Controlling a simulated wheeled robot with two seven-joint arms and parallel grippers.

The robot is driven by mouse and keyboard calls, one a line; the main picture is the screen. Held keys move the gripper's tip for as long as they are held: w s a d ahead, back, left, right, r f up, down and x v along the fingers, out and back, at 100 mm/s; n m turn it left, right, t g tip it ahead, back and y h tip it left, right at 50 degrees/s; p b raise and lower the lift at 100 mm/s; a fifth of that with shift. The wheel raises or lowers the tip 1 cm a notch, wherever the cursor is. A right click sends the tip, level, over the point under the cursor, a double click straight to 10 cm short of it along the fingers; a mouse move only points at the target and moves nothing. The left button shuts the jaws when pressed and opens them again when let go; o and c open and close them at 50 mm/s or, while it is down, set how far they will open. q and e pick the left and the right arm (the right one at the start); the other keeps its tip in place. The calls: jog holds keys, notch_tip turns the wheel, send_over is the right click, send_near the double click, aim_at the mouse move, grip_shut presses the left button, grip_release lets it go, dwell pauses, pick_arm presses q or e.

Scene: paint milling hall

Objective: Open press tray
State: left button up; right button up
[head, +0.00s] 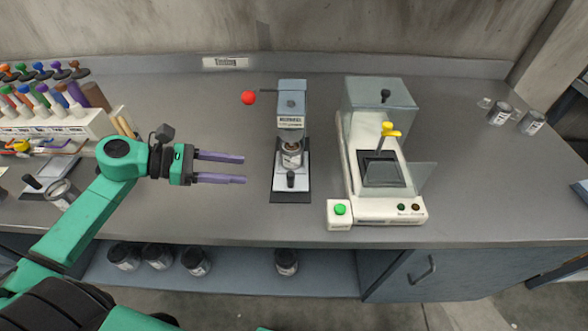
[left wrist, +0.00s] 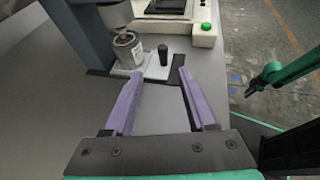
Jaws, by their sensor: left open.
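The press (head: 291,105) is a blue-grey upright machine in the middle of the bench. Its white press tray (head: 279,182) lies low at the front on a dark base and has a black knob (head: 291,179). A labelled can (head: 291,157) stands on the tray under the press head. My left gripper (head: 244,168) is open and empty, left of the tray with a gap, its purple fingers pointing at it. In the left wrist view the knob (left wrist: 163,54) shows just beyond and between the fingertips (left wrist: 160,74); the can (left wrist: 127,50) is beside it.
A white machine (head: 385,205) with a clear cover and green button stands right of the press. Paint bottles in a rack (head: 60,122) are at the left. Two cans (head: 515,117) stand far right. Several cans (head: 195,262) sit on the lower shelf. A red ball (head: 248,98) shows behind the gripper.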

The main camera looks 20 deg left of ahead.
pick_arm(q)
jog(key=p, duration=0.1)
send_near(290, 173)
jog(key=shift+x, duration=1)
jog(key=p+x, duration=0.2)
jog(key=x, duration=0.5)
jog(key=shift+w+d+f, duration=0.15)
jog(key=shift+d+f, duration=0.3)
jog(key=shift+d, duration=0.1)
jog(key=shift+w, duration=0.1)
grip_shut()
pick_arm(e)
jog(key=r, duration=0.1)
jog(key=s+r, duration=0.1)
jog(key=r, duration=0.1)
jog(key=shift+s+r, duration=0.15)
jog(key=shift+s, duration=0.1)
pick_arm(q)
jog(key=shift+a, duration=0.1)
pick_arm(e)
jog(key=shift+s, duration=0.1)
